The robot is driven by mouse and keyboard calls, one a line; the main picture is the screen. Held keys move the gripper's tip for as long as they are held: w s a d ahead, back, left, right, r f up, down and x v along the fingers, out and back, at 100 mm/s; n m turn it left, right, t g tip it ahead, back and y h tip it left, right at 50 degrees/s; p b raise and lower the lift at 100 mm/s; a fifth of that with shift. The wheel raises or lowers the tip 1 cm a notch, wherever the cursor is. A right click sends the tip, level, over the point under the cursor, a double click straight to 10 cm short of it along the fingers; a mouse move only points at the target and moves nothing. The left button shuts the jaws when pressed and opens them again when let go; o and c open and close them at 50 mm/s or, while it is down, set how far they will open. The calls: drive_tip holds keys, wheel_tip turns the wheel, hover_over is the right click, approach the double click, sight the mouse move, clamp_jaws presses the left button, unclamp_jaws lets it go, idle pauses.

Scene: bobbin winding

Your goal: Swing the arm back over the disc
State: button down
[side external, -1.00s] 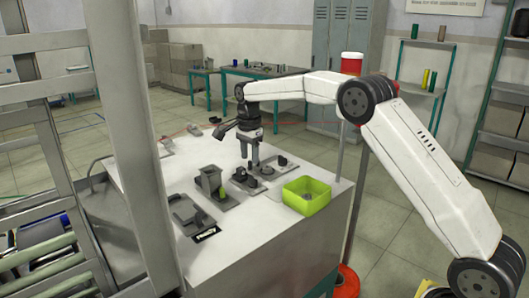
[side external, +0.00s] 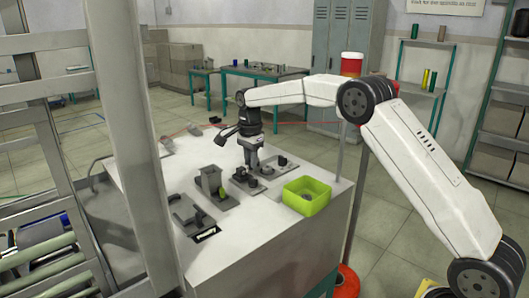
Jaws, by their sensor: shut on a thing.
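My gripper (side external: 252,162) points down low over the winding fixtures on the white-topped bench (side external: 265,240). It is shut on a small dark part, too small and shadowed to make out. Below and around its fingertips is a grey plate with dark round pieces (side external: 243,175). Which of these is the disc I cannot tell. A thin red thread (side external: 305,122) runs from the right toward my wrist, and a stretch also shows to its left. A red spool with a white band (side external: 351,64) stands at the back right.
A lime-green bin (side external: 306,196) stands at the bench's right side. A grey upright block (side external: 210,180) and a low grey fixture (side external: 188,215) stand left of my gripper. A thick grey post (side external: 130,130) rises at the left. The bench's front is clear.

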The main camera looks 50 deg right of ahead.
drive_tip(key=shift+s+d, duration=0.5)
drive_tip(key=shift+s, duration=0.1)
drive_tip(key=shift+s+d, duration=0.15)
idle(0.3)
drive_tip(key=shift+s+d, duration=0.45)
drive_tip(key=shift+d, duration=0.05)
drive_tip(key=shift+s+d, duration=0.1)
drive_tip(key=shift+d, duration=0.1)
idle(0.3)
drive_tip(key=shift+s+d, duration=0.3)
drive_tip(key=shift+d, duration=0.35)
